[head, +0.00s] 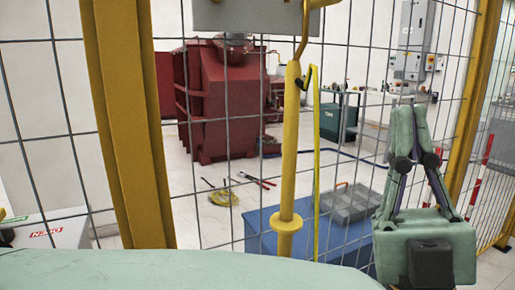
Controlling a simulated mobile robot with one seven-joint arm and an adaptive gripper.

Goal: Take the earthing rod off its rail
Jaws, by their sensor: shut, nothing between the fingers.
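The earthing rod (290,150) is a yellow pole with a round collar low on it, hanging upright in front of the wire mesh fence. Its bent upper end reaches a grey plate (250,18) at the top edge; whether this plate is the rail I cannot tell. A yellow-green cable (317,160) runs down beside the rod's right side. My gripper (408,101) is at the right, pointing up and away with its fingers shut and empty. It is clearly apart to the right of the rod in the picture.
A yellow post (130,120) stands left of the rod, another (472,100) at the right. Behind the mesh (225,110) are a dark red transformer (225,100), a blue box (265,238) with a grey tray (345,205), and tools on the floor.

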